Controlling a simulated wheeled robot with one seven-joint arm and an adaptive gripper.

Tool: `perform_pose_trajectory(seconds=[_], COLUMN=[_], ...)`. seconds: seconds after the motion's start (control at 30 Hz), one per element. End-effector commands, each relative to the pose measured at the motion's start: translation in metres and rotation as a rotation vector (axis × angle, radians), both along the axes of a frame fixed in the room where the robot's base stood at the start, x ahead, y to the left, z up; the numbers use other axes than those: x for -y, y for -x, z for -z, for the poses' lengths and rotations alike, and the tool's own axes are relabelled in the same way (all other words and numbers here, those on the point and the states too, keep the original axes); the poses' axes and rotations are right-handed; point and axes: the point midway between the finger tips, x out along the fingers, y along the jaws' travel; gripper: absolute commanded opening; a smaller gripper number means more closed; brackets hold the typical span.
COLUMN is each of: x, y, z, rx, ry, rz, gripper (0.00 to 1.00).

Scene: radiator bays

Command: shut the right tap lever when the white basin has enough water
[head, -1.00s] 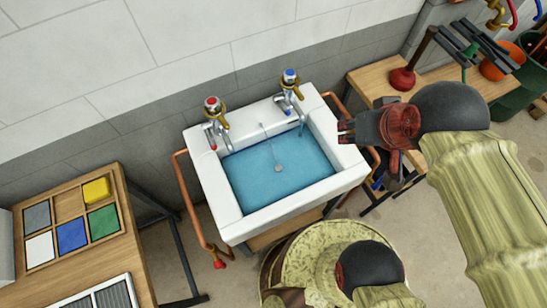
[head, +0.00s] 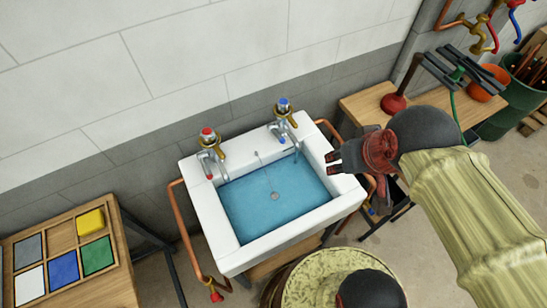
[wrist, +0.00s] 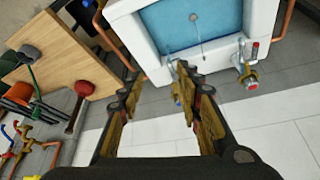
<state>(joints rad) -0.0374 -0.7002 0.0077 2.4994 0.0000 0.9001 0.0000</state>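The white basin (head: 228,258) holds a broad pool of blue water (head: 270,205); its grey drain shows through. The right tap (head: 284,122) has a blue cap and a brass-coloured lever, and a thin blue streak shows below its spout. The left tap (head: 209,150) has a red cap; it also shows in the wrist view (wrist: 247,68). My gripper (head: 331,163) is above the basin's right rim, to the right of and nearer than the right tap, not touching it.
A copper pipe (head: 183,235) runs down the basin's left side. A wooden table with coloured tiles (head: 97,255) stands at left. A bench with a red plunger (head: 394,102) stands at right. The tiled wall is close behind the taps.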

Motion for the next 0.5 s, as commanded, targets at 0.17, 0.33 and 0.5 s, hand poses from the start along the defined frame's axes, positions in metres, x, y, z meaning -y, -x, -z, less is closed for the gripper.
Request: perform_pose_trajectory(seconds=[0.17, 0.33, 0.5], x=[-0.017, -0.033, -0.052], y=[-0.02, -0.052, -0.09], z=[0.034, 0.058, 0.086], rx=[-0.141, -0.241, -0.326], ry=[0.014, 0.046, 0.087], rz=[-0.062, -0.121, -0.179], gripper=[0.35, 0.35, 0.35])
